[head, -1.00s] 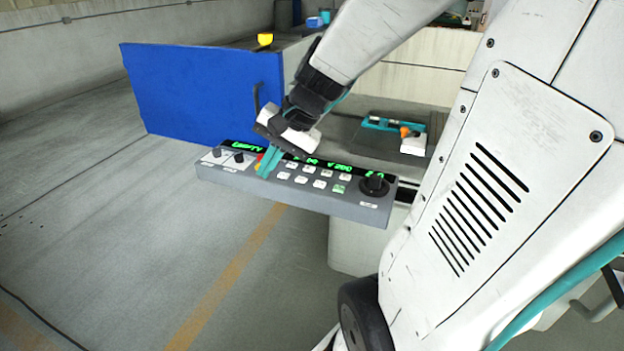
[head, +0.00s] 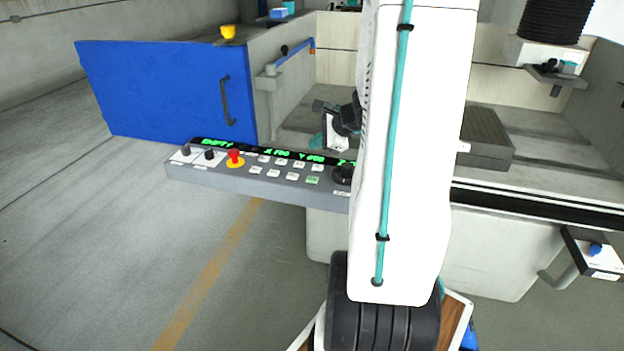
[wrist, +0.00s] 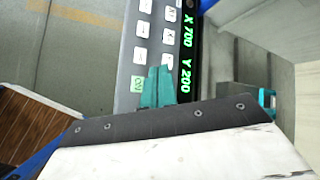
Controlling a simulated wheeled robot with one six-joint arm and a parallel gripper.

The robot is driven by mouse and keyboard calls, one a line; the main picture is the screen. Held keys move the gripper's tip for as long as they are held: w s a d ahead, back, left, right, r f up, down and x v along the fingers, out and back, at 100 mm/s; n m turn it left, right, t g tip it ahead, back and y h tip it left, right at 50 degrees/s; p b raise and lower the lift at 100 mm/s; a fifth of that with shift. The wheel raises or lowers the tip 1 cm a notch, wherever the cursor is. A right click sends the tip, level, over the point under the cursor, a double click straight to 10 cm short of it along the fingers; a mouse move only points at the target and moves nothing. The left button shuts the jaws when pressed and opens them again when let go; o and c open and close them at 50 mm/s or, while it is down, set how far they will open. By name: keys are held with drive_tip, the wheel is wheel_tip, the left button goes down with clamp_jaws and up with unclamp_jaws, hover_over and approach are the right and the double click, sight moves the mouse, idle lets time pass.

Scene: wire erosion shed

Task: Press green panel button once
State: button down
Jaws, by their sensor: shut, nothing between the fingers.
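The green button (head: 312,180) is a small square key in the lower row of the grey control panel (head: 262,186), towards its right end. It also shows in the wrist view (wrist: 137,83), lit green with a dark label. My gripper (head: 316,141) is above the panel's back edge in the head view, partly hidden by my arm. In the wrist view, its teal fingers (wrist: 158,72) are shut and empty, with the green button just left of them. Whether the fingers touch the panel, I cannot tell.
A red mushroom button (head: 235,156) on a yellow base and two dark switches are on the panel's left part. A black knob (head: 343,174) is at its right, partly behind my arm. A blue door (head: 165,95) stands behind. White keys surround the green button.

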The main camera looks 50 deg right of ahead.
sight(315, 180)
drive_tip(key=shift+f, duration=4.4)
drive_tip(key=shift+f, duration=0.15)
drive_tip(key=shift+f, duration=0.25)
drive_tip(key=shift+f, duration=0.4)
drive_tip(key=shift+r, duration=0.8)
drive_tip(key=shift+r, duration=2.55)
